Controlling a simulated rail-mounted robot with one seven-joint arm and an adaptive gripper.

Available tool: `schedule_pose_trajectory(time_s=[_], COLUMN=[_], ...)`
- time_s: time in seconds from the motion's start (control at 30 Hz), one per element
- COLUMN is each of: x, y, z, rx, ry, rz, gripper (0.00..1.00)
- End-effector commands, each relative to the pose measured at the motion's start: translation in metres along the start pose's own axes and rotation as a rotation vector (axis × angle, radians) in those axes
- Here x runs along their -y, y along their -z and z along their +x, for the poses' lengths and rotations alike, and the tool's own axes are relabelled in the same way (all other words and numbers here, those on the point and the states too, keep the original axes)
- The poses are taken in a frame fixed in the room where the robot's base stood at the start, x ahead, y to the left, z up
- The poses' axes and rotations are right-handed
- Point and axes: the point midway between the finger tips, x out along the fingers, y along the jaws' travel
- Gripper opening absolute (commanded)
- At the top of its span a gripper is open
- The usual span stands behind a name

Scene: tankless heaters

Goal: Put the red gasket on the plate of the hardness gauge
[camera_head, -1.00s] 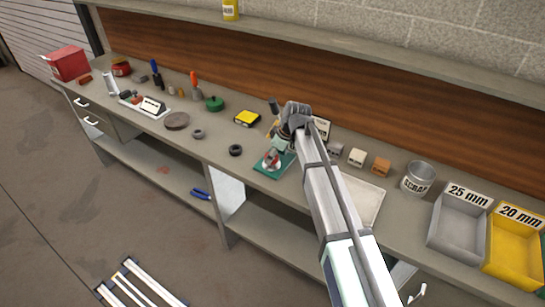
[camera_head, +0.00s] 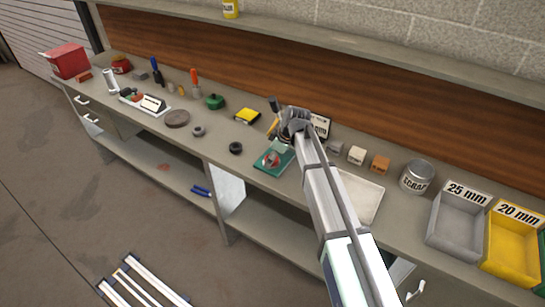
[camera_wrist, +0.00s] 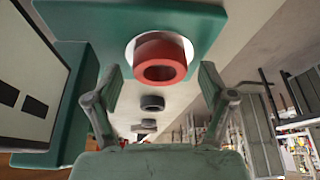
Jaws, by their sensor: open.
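The red gasket (camera_wrist: 161,58) lies flat on the round white plate (camera_wrist: 131,50) of the green hardness gauge (camera_wrist: 205,14) in the wrist view. In the head view the gasket (camera_head: 271,159) shows small and red on the green base (camera_head: 287,157) of the gauge. My gripper (camera_wrist: 160,76) is open, with one finger on each side of the picture and the gasket seen between and beyond the tips. The fingers appear clear of the gasket. In the head view my arm hides part of the gauge's back.
A black ring (camera_head: 236,148) and a grey ring (camera_head: 198,131) lie left of the gauge. Small blocks (camera_head: 357,155), a scrap can (camera_head: 417,177) and grey and yellow bins (camera_head: 458,225) stand to the right.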

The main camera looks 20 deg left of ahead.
Motion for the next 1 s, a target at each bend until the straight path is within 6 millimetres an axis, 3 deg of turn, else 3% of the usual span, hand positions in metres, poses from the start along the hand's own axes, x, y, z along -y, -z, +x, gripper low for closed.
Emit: schedule_pose_trajectory(time_s=[0.27,0.7,1.0], x=[0.000,-0.001,0.000], y=[0.001,0.001,0.001], z=[-0.022,-0.099,-0.122], rx=[-0.001,-0.001,0.000], ry=[-0.002,-0.002,-0.001], rz=[0.000,0.000,0.001], gripper=[0.82,0.82,0.82])
